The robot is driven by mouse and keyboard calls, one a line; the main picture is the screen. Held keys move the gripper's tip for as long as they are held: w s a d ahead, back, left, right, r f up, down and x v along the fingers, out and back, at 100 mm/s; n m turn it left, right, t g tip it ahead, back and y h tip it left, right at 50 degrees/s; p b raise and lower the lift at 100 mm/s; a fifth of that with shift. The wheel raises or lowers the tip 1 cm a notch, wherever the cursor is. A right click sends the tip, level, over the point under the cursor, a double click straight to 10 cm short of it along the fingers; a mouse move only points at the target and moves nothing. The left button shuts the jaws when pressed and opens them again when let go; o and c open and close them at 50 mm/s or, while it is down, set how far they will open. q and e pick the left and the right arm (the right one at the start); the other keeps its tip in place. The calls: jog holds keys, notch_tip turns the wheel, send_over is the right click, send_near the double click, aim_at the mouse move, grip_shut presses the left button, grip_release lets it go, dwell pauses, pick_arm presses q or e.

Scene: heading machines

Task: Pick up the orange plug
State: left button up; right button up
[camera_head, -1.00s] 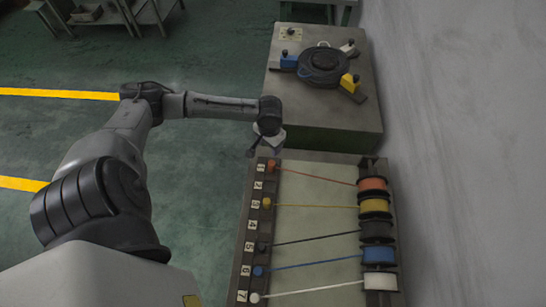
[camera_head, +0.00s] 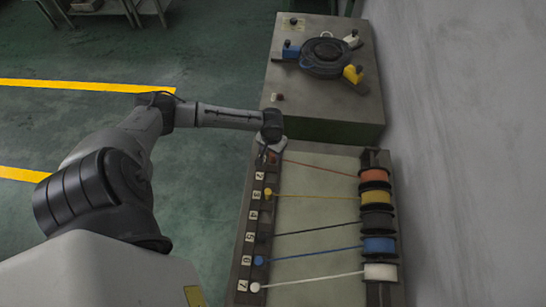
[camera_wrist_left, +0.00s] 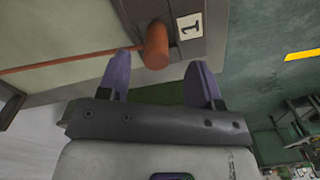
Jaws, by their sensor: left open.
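The orange plug (camera_wrist_left: 155,46) stands in the strip by the label 1, with an orange cord running from it to the left in the left wrist view. In the head view the plug (camera_head: 272,157) is mostly hidden behind my left gripper (camera_head: 268,150). In the left wrist view my left gripper (camera_wrist_left: 160,64) is open, its two purple fingers pointing toward the plug. The plug's near end shows between the fingertips or just beyond them; contact cannot be told. My right gripper is not in view.
Below it on the strip stand a yellow plug (camera_head: 268,192), a blue plug (camera_head: 259,260) and a white plug (camera_head: 255,287), their cords stretched to spools. The orange spool (camera_head: 373,175) is at the right. A machine (camera_head: 325,110) stands behind; a wall (camera_head: 450,150) is at right.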

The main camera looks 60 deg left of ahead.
aim_at(273, 156)
pick_arm(q)
jog(key=f, duration=0.3)
jog(key=shift+w+d+f, duration=0.1)
jog(key=shift+w+f, duration=0.1)
jog(key=shift+w, duration=0.05)
jog(key=shift+f, duration=0.8)
jog(key=shift+c, duration=0.2)
jog(key=c, duration=1)
jog(key=shift+r, duration=0.1)
